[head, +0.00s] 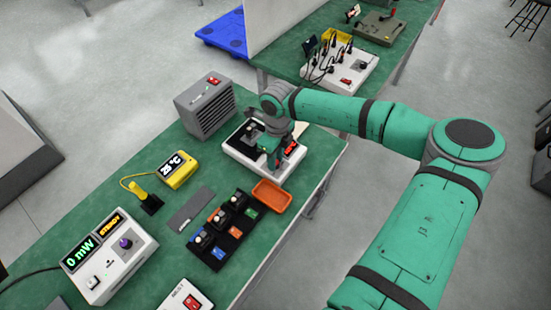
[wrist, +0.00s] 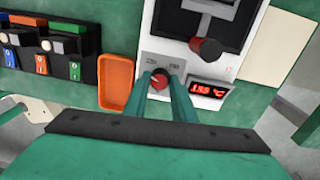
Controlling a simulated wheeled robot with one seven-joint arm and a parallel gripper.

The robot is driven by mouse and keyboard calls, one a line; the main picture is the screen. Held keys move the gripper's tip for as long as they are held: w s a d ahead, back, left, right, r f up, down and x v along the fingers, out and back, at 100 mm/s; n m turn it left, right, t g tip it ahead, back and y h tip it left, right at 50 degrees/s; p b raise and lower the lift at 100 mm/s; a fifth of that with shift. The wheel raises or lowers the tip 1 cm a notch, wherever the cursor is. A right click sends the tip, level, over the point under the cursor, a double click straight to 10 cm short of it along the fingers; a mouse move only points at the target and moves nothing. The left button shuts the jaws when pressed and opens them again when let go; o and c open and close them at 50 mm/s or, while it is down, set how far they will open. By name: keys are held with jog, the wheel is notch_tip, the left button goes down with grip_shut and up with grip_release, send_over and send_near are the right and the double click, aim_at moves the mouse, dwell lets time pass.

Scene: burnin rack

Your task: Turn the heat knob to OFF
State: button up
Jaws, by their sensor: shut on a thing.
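The heat knob (wrist: 159,82) is a small red knob with a dark rim on the front of a white heating unit (wrist: 237,72). Small grey labels sit above it, too blurred to read. My gripper (wrist: 161,76) is shut on the knob, one finger at each side. A red display (wrist: 208,89) beside the knob reads about 155 °C. In the head view the white unit (head: 236,160) stands on the green bench, and my gripper (head: 272,158) comes down over its front, hiding the knob there. Which mark the knob points to cannot be told.
An orange tray (head: 271,195) lies just beside the unit, with a black rack of small modules (head: 221,230) beyond it. A grey vented box (head: 206,104) stands behind. In the wrist view a dark red-tipped handle (wrist: 206,49) rises from the unit near my fingers.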

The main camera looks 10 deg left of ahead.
jog(key=n, duration=0.5)
jog(key=shift+a+n, duration=0.1)
jog(key=shift+n, duration=0.2)
jog(key=n, duration=0.4)
jog(key=shift+n, duration=0.4)
jog(key=shift+h, duration=0.3)
jog(key=o, duration=1)
jog(key=shift+o, duration=0.2)
jog(key=shift+r, duration=0.1)
notch_tip(320, 180, up, 11)
jog(key=shift+w+a, duration=0.15)
jog(key=shift+w, duration=0.05)
